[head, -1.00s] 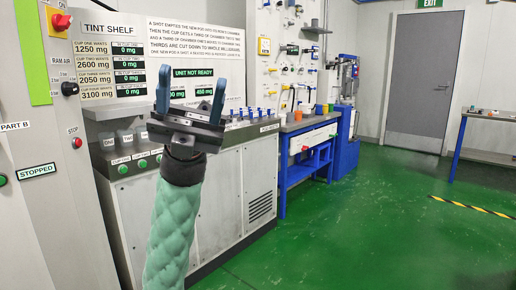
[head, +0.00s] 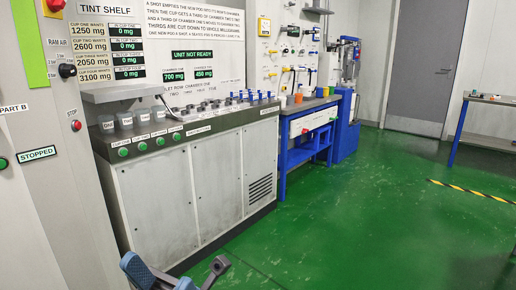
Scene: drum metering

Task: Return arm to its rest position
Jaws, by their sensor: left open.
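My left gripper (head: 178,274) shows at the bottom edge of the head view, low and in front of the grey cabinet. Its two blue-grey fingers are spread apart with nothing between them. The rest of that arm is below the picture. My right gripper is not in the head view. The metering cabinet (head: 195,190) stands behind, with several white cups (head: 126,122) in a row on its left top and green buttons (head: 160,141) along its front. Its display reads "UNIT NOT READY" (head: 193,55), with chambers at 700 mg and 450 mg. All cup readouts show 0 mg.
A grey panel with a "STOPPED" label (head: 37,155) and red stop button (head: 75,126) is close on the left. A blue-framed bench (head: 308,128) stands beyond the cabinet. The green floor (head: 370,220) is open to the right, with a striped line (head: 475,192).

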